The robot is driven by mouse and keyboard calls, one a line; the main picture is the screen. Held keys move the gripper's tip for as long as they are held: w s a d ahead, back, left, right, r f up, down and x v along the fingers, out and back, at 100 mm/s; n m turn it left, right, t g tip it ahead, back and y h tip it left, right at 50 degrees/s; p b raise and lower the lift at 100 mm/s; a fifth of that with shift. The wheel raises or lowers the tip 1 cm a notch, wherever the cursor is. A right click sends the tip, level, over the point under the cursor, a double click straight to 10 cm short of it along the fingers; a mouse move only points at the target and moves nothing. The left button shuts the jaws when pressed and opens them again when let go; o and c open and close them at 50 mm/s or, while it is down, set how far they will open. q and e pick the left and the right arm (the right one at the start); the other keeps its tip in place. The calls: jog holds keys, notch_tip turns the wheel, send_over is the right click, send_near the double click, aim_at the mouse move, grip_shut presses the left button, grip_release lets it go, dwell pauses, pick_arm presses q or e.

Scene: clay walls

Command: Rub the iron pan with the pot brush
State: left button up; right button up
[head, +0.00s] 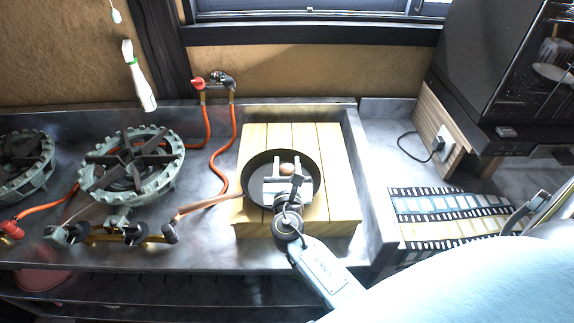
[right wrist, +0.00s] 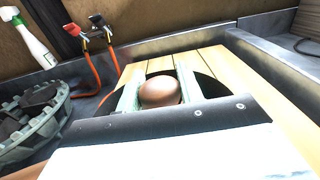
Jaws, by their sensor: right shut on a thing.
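The black iron pan (head: 257,172) sits on a slatted wooden board, its brown handle (head: 205,206) pointing left. In the right wrist view, parts of its dark inside (right wrist: 207,91) show beside the fingers. My right gripper (head: 287,176) is over the pan, shut on the pot brush (head: 287,168). Only the brush's round brown knob shows; in the right wrist view the knob (right wrist: 160,92) is between the two pale fingers (right wrist: 158,94). The bristles are hidden, so I cannot tell whether they touch the pan. My left gripper is not in view.
The wooden board (head: 338,180) stands in a metal counter with a raised edge at right. A gas burner (head: 130,165) with orange hoses (head: 209,130) is left of the pan. A striped mat (head: 440,215) lies right; a dark cabinet (head: 490,60) stands beyond it.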

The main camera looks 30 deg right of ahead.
jog(key=shift+f, duration=0.3)
jog(key=shift+w+a+r+b, duration=0.15)
jog(key=shift+a+b, duration=0.2)
jog(key=shift+a, duration=1.4)
jog(key=shift+f, duration=0.2)
jog(key=shift+d, duration=0.1)
